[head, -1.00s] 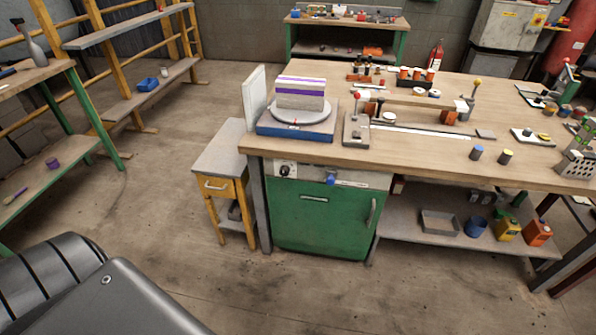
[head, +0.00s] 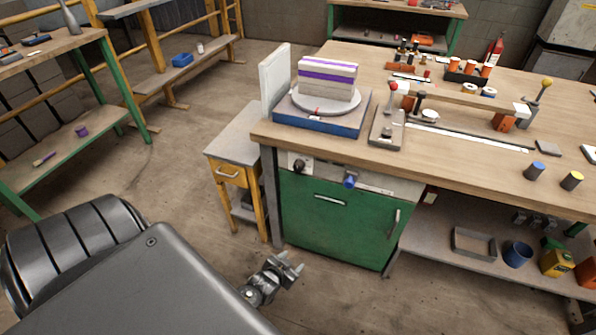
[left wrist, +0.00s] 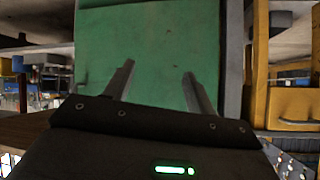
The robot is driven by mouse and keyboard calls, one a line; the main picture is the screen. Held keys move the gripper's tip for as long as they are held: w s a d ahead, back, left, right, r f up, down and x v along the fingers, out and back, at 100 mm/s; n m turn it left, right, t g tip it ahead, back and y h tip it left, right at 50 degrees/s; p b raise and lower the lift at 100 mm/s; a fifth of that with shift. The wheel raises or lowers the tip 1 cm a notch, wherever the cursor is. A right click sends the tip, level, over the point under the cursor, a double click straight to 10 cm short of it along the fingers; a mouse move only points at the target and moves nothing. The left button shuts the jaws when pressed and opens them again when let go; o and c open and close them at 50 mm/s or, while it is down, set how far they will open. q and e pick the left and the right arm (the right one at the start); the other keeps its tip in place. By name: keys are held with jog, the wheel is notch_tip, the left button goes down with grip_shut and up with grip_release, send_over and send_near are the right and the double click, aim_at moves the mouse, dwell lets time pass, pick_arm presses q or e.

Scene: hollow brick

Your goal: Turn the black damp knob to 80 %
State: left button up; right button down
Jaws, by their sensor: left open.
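The black damp knob (head: 299,166) sits at the left end of the light panel under the bench top, above the green cabinet door. Its pointer setting is too small to read. A blue knob (head: 349,181) is on the same panel to its right. My left gripper (head: 292,264) is open and empty, low in front of the green cabinet and well below the black knob. In the left wrist view its two fingers (left wrist: 157,85) stand apart before the green cabinet face (left wrist: 160,40). My right gripper is not in view.
The green cabinet (head: 335,225) stands under the workbench (head: 445,160). A small yellow-framed side table (head: 232,175) stands left of it. A turntable on a blue base (head: 320,120) carries a striped block (head: 327,76). The floor before the cabinet is clear.

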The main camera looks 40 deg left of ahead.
pick_arm(q)
jog(key=w+a+r+n+t+y+b, duration=0.1)
jog(key=w+a+r+t, duration=0.15)
jog(key=r, duration=0.45)
jog(key=w+a+r+t+y+b, duration=0.1)
jog(key=w+a+r+t, duration=0.2)
jog(key=r, duration=0.4)
jog(key=n+y, duration=0.1)
jog(key=y, duration=0.1)
send_near(297, 168)
jog(key=shift+t, duration=0.45)
jog(key=x, duration=0.5)
jog(key=f+b+x, duration=0.1)
jog(key=x, duration=0.2)
jog(key=shift+w+a, duration=0.1)
jog(key=shift+w, duration=0.2)
jog(key=shift+w+a, duration=0.15)
jog(key=shift+w, duration=0.25)
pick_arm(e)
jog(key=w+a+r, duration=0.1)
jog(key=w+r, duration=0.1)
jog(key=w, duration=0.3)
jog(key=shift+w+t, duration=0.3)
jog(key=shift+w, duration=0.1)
pick_arm(q)
jog(key=c, duration=1)
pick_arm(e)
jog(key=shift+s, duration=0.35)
